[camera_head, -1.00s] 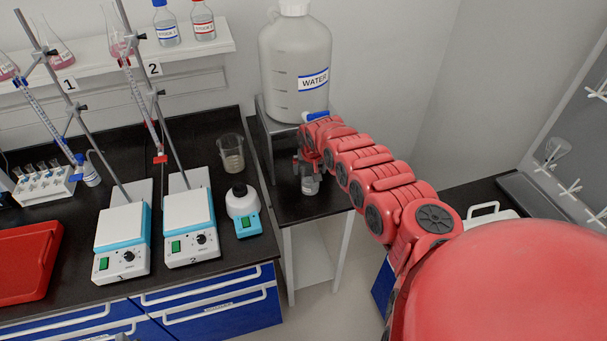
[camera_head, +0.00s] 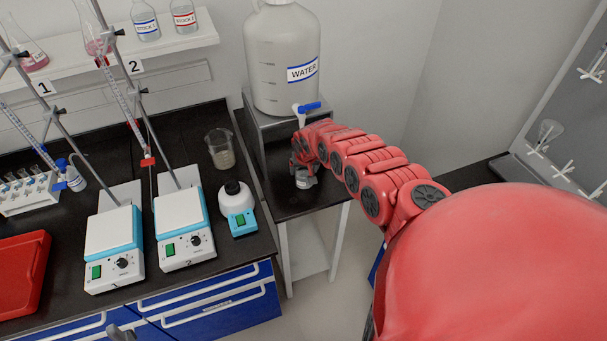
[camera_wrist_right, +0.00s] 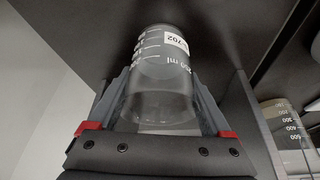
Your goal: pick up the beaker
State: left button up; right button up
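The beaker (camera_head: 305,181) is small, clear glass and low on the dark stand, below the tap of the water carboy. In the right wrist view this beaker (camera_wrist_right: 162,85) shows a 250 ml scale and a white label. My right gripper (camera_head: 303,163) reaches it from above; in the wrist view the fingers (camera_wrist_right: 162,100) lie against both its sides and look closed on it. I cannot tell whether its base touches the stand. A grey part at the bottom edge of the head view may be my left gripper (camera_head: 120,333); its fingers are not clear.
The water carboy (camera_head: 285,60) with a blue tap (camera_head: 308,107) stands above my right gripper. Another beaker (camera_head: 220,150) with greyish contents is on the bench, left of the stand. Two hotplates (camera_head: 183,212), a small blue-white device (camera_head: 238,210) and a red tray (camera_head: 20,275) are also there.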

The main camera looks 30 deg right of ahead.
jog(key=shift+w+f, duration=0.25)
jog(key=c, duration=0.5)
jog(key=shift+f, duration=0.1)
jog(key=c, duration=0.5)
jog(key=shift+a, duration=0.1)
